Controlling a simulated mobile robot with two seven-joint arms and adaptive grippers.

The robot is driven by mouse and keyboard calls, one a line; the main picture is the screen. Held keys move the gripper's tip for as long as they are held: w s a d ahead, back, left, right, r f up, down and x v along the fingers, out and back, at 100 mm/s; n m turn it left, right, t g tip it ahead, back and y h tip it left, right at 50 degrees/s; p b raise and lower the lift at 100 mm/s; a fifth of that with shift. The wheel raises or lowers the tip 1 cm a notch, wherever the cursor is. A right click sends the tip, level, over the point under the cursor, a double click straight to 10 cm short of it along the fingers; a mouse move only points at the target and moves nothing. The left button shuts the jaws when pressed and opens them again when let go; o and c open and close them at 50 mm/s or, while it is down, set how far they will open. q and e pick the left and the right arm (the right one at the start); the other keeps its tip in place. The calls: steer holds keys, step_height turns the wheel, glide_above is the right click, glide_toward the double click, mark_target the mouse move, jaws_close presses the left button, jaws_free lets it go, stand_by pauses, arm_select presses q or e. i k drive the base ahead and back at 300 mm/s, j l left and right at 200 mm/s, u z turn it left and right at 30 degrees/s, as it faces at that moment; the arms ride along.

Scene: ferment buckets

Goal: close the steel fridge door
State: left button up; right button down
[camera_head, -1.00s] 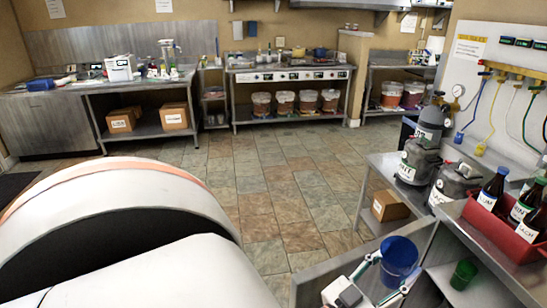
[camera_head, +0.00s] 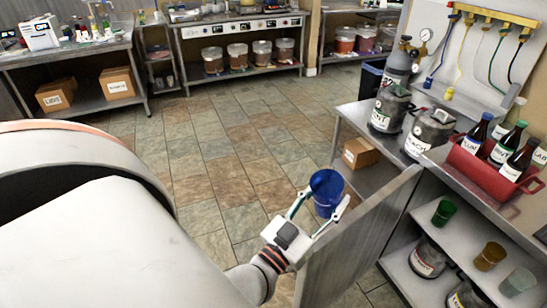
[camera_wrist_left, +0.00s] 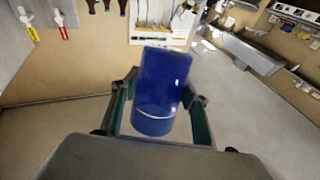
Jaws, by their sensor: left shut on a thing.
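The steel fridge door (camera_head: 362,240) stands open at the lower middle of the head view, sticking out from the fridge front. The fridge's inside (camera_head: 455,245) shows to its right, with shelves. My left gripper (camera_head: 322,209) is shut on a blue cup (camera_head: 326,188), just left of the door's outer face. I cannot tell whether the gripper or cup touches the door. The wrist view shows the cup (camera_wrist_left: 160,88) between the two fingers (camera_wrist_left: 157,105). My right gripper is not in view.
Inside the fridge are a green cup (camera_head: 444,213), an amber cup (camera_head: 490,257) and labelled kegs (camera_head: 428,258). A red bottle carrier (camera_head: 492,166) stands on the steel top above. A cardboard box (camera_head: 360,153) is under the counter behind the door. Tiled floor (camera_head: 215,160) is clear to the left.

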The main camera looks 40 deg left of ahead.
mark_target(350, 248)
steer(key=k+j, duration=0.1)
steer(key=j, duration=0.3)
steer(key=k+j+u, duration=0.1)
steer(key=j, duration=0.3)
steer(key=k+j, duration=0.1)
steer(key=j, duration=0.3)
steer(key=k+j+u, duration=0.1)
steer(key=j, duration=0.3)
steer(key=k+j+u, duration=0.15)
steer(key=k+j, duration=0.45)
